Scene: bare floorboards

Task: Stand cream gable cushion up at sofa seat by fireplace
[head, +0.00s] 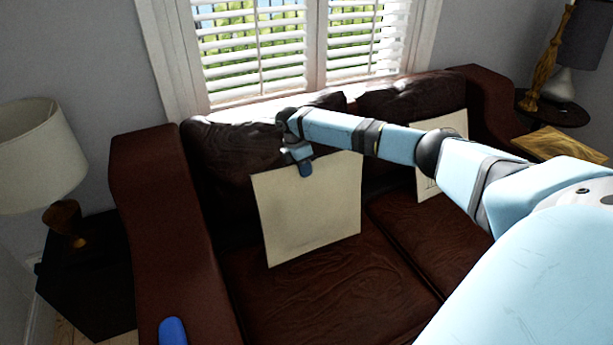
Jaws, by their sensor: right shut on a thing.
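A cream square cushion (310,213) stands nearly upright, slightly tilted, over the left seat of the dark red-brown sofa (320,290). Its lower edge is at the seat; I cannot tell whether it bears on it. My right gripper (304,167) is shut on its top edge, near the upper left. A second cream cushion (453,124) stands on the right seat, partly hidden by my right arm, with dark marks low on its face. Only a blue tip of my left gripper (173,331) shows at the bottom edge, over the sofa's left arm. No fireplace is in view.
Dark back cushions (225,150) line the sofa back under a window with white blinds (255,60). A lamp with a cream shade (42,155) stands on a dark side table (85,285) at left. Another lamp (585,35) stands at right. The left seat's front is clear.

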